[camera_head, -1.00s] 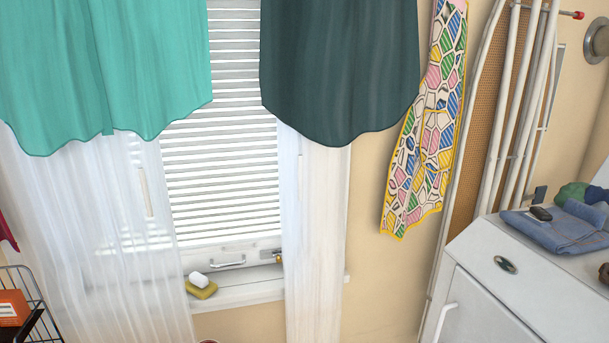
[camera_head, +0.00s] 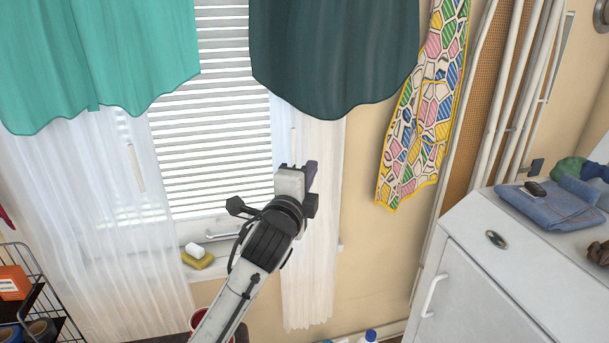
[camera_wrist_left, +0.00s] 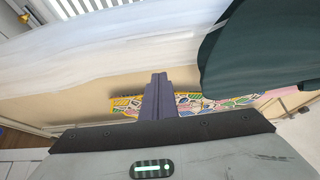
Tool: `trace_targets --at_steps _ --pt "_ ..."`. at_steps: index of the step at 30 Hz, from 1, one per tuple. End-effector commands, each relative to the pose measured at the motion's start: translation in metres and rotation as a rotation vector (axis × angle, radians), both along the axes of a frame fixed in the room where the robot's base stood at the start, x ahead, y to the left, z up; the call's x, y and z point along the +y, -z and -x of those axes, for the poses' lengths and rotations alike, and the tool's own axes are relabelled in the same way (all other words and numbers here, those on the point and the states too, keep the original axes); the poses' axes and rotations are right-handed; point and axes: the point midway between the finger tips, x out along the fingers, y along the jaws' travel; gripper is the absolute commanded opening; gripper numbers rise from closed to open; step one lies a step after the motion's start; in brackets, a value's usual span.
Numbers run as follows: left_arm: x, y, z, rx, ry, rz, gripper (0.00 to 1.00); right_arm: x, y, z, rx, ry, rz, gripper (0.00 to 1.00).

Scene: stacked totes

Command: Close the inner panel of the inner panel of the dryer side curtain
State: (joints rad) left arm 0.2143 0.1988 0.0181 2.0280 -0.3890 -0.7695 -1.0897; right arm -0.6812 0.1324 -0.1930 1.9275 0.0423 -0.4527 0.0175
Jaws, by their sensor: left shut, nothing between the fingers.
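The sheer white curtain panel (camera_head: 316,262) on the right side of the window, nearer the white appliance (camera_head: 490,270), hangs gathered in a narrow strip. It also shows in the left wrist view (camera_wrist_left: 110,58), across the upper left. My left gripper (camera_head: 311,174) is raised in front of this panel's upper part and hides some of it. Its fingers (camera_wrist_left: 158,92) are together with nothing between them; I cannot tell whether they touch the cloth. A sheer left panel (camera_head: 85,230) hangs on the other side of the window. My right gripper is out of view.
A teal cloth (camera_head: 95,60) and a dark green cloth (camera_head: 335,55) hang above; the dark one shows close by in the wrist view (camera_wrist_left: 268,48). Blinds (camera_head: 215,150) cover the window. A sponge (camera_head: 197,261) lies on the sill. A patterned cloth (camera_head: 422,115) hangs right.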

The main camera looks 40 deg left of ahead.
Motion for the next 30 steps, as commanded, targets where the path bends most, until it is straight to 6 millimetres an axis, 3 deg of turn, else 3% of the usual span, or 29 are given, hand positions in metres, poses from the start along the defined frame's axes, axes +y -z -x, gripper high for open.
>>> trace_targets --at_steps 9,18,30 --pt "0.022 -0.001 -0.064 0.0 0.0 0.003 0.0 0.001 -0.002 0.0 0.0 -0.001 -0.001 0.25" --pt "0.05 0.001 -0.039 0.002 0.001 0.002 0.0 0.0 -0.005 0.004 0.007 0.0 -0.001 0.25" --pt "0.052 0.001 -0.036 0.0 0.001 0.002 0.0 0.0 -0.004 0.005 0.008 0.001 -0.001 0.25"
